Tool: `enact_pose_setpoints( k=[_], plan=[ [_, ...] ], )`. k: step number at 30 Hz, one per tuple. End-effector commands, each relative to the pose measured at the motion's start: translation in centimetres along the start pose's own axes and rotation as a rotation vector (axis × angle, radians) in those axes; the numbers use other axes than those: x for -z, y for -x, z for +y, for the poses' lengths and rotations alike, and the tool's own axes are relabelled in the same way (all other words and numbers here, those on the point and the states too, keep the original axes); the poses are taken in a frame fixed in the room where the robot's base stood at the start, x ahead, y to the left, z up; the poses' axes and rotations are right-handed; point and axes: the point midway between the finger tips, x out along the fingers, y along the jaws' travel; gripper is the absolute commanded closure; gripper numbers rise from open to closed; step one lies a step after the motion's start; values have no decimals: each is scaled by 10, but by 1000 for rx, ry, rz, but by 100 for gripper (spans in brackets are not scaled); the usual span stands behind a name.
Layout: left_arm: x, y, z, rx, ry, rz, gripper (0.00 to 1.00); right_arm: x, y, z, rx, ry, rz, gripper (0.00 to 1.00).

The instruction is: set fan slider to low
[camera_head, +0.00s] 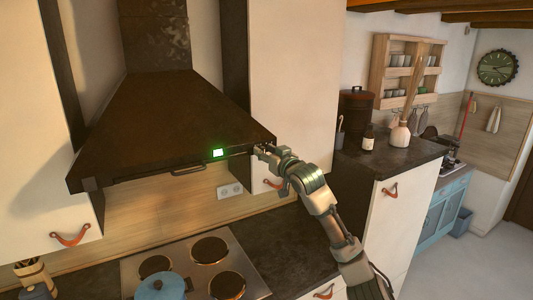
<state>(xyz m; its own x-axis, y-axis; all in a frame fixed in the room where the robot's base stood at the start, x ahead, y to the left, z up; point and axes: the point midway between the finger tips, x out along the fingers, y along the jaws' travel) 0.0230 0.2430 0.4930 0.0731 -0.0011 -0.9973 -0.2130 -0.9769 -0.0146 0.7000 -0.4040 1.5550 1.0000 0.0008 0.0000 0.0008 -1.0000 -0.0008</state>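The dark brown range hood (165,125) hangs over the stove. Its front edge has a small lit green display (218,153) and a thin dark strip along it; the fan slider itself is too small to make out. My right gripper (260,149) is at the right end of the hood's front edge, just right of the display. Its fingertips are at or very near the strip; I cannot tell whether they touch it or whether the fingers are open. My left gripper is not in view.
Below is a stove (245,266) with several burners and a blue pot (160,286). A cream cabinet (290,65) stands right beside the hood. A wall socket (230,190) is beneath it. A counter with a vase (400,136) and bottle (368,138) is at right.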

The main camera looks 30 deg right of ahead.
Motion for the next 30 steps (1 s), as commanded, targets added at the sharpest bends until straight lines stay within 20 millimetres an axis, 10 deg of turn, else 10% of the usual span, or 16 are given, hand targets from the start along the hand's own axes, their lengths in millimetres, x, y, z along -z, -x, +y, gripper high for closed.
enact_pose_setpoints(
  k=[11,30],
  plan=[
    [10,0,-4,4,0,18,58,-1,12,3,-1,1,0,59],
    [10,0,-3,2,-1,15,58,-2,116,-1,0,1,-2,59]
  ],
)
